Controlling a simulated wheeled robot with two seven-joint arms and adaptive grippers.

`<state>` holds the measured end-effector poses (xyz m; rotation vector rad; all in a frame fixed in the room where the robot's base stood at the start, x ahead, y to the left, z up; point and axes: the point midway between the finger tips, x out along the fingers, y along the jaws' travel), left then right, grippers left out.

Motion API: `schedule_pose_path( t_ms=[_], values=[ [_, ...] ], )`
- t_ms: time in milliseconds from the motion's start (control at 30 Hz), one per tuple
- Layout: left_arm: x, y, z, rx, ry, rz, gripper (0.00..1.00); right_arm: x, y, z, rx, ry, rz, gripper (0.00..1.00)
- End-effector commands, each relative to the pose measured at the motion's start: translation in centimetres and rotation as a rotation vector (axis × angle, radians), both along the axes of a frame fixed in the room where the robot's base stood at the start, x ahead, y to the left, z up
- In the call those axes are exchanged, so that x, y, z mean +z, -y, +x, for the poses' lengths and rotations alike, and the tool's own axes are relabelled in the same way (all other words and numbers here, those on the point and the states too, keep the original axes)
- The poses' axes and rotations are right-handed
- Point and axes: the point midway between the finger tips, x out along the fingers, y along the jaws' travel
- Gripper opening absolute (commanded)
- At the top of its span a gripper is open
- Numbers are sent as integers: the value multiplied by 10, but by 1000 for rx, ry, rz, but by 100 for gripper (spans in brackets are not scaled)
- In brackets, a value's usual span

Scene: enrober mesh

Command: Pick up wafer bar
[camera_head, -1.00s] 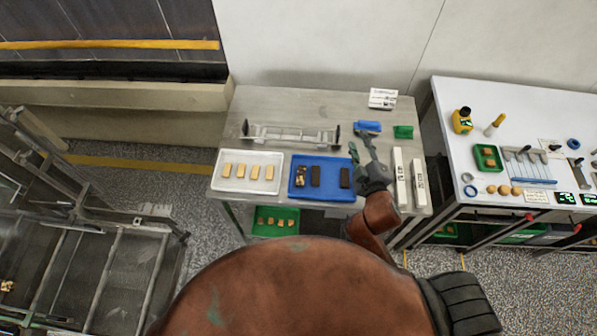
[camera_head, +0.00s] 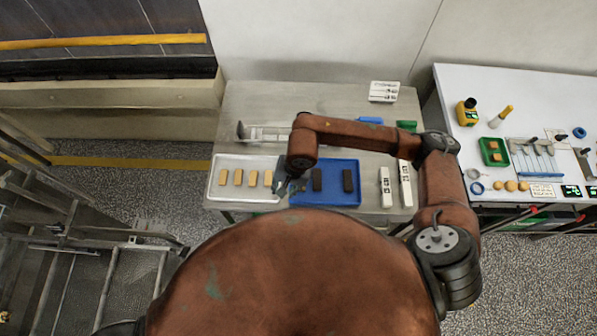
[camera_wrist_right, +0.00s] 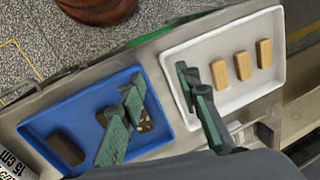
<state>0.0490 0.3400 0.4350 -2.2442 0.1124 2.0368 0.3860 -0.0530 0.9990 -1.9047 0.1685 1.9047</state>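Several tan wafer bars (camera_head: 238,178) lie in a row in the white tray (camera_head: 213,165). Three wafer bars (camera_wrist_right: 242,65) show clearly in the wrist view; a further one is not clearly seen behind a finger. My right gripper (camera_head: 289,190) is low over the border between the white tray and the blue tray (camera_head: 333,199). In the wrist view my right gripper (camera_wrist_right: 158,80) is open and empty, one finger over each tray. A patchy, partly coated bar (camera_wrist_right: 145,122) lies in the blue tray, partly hidden by a finger. My left gripper is out of view.
Two dark bars (camera_head: 348,180) lie in the blue tray. A metal frame (camera_head: 262,133) stands behind the trays, partly hidden by my arm. Two white labelled blocks (camera_head: 385,187) stand to the right. A second table (camera_head: 480,100) holds tools and a green tray.

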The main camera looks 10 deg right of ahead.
Motion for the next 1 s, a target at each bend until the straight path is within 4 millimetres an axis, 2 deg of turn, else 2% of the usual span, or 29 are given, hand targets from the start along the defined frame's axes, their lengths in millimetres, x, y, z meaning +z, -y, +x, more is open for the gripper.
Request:
schedule_pose_path(
  t_ms=[33, 100, 200, 567, 800, 1000],
  values=[
    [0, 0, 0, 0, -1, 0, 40, -3, 22, 14, 23, 39, -91, 30],
    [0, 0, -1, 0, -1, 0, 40, -4, 46, 28, 48, 75, -187, 30],
    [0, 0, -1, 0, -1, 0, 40, -6, 63, 39, 65, 98, -260, 30],
    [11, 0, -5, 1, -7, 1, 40, -40, 67, 46, 73, 99, -277, 30],
    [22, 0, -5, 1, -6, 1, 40, -73, 72, 52, 71, 101, -274, 30],
    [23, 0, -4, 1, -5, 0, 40, -81, 73, 54, 72, 104, -274, 30]
  ],
)
